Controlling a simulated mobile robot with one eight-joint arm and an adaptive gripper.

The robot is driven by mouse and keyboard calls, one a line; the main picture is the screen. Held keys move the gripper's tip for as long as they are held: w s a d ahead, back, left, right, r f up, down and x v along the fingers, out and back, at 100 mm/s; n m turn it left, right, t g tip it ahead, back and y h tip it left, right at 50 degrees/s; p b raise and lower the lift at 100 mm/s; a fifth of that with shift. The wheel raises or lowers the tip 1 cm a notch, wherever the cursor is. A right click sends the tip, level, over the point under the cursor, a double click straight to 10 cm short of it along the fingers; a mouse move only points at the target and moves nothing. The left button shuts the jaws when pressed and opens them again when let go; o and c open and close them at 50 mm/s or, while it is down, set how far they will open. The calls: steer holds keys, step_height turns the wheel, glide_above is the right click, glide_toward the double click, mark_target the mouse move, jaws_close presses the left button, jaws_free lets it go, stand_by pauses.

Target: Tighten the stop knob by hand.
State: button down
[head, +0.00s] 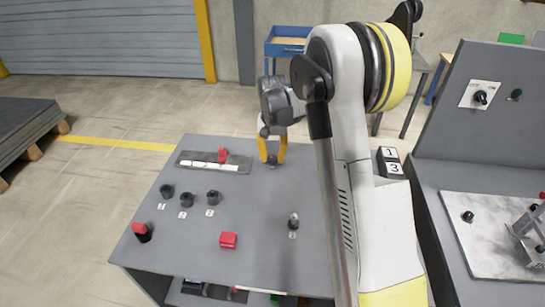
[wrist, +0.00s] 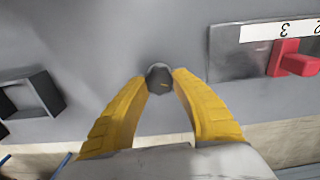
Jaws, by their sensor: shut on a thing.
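My gripper (head: 271,158) reaches down to the far edge of the grey panel (head: 260,205). In the head view the knob is mostly hidden by the fingers. I see no label that names this knob.
A scale plate (head: 212,167) with a red slider (head: 222,155) lies left of my gripper. Several black knobs (head: 186,199), a red block (head: 228,240), a red-topped switch (head: 141,232) and a toggle (head: 293,221) stand nearer. A black box (wrist: 30,97) is beside my gripper.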

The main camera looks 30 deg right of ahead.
mark_target(272, 157)
steer(key=c, duration=1)
jaws_free()
step_height(272, 157, up, 12)
steer(key=shift+r, duration=0.1)
